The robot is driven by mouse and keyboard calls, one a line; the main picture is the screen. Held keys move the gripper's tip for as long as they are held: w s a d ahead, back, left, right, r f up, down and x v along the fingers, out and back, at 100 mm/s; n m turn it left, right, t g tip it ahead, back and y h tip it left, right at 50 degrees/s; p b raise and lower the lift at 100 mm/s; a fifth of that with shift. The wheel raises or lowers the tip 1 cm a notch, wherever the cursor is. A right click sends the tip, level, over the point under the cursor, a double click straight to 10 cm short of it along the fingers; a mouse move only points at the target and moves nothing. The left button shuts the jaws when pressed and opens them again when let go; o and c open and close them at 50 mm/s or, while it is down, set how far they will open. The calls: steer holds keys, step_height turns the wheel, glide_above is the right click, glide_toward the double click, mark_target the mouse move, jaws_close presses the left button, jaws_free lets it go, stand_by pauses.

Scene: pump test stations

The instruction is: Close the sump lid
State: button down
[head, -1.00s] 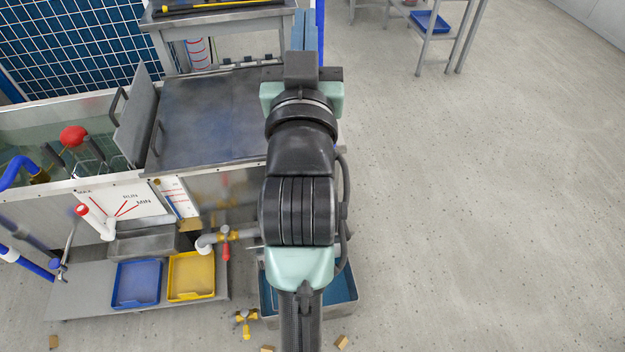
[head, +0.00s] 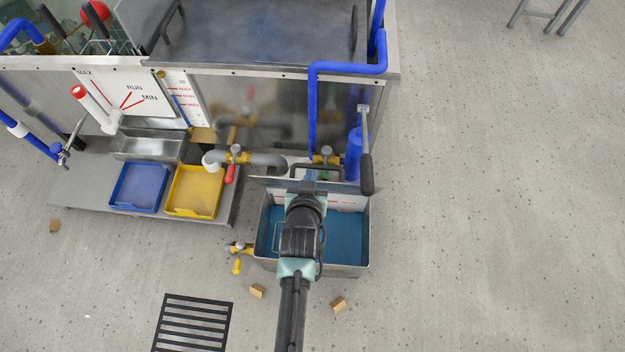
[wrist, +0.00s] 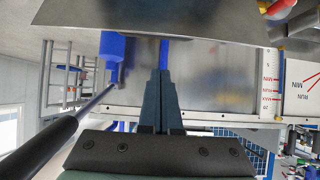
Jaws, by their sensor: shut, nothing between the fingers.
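The sump (head: 365,235) is an open steel tank of blue water low in front of the big bench tank. Its grey lid (head: 345,187) stands raised at the sump's back edge, seen nearly edge-on, with a dark handle (head: 330,170) behind it. My gripper (head: 309,177) is over the sump at the lid's upper edge, partly hidden by my arm. In the wrist view a grey plate (wrist: 150,18), apparently the lid, fills the top, and my shut, empty fingers (wrist: 158,72) point towards its edge. I cannot tell whether they touch it.
A lever with a dark grip (head: 367,172) and a blue pipe (head: 313,110) stand close right and behind the lid. A yellow-handled valve (head: 238,255) juts out left of the sump. Blue (head: 139,187) and yellow (head: 193,192) trays lie left. The floor right is clear.

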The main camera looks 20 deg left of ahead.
steer(key=shift+w+a+f+b, duration=0.1)
steer(key=shift+w+f+b, duration=0.35)
steer(key=shift+f, duration=0.4)
steer(key=shift+w+a+f+b, duration=0.1)
steer(key=shift+w+f+b, duration=0.15)
steer(key=shift+f+b, duration=0.45)
steer(key=shift+w+a+f+b, duration=0.1)
steer(key=shift+w+f+b, duration=0.25)
steer(key=shift+f, duration=0.65)
steer(key=shift+f, duration=0.1)
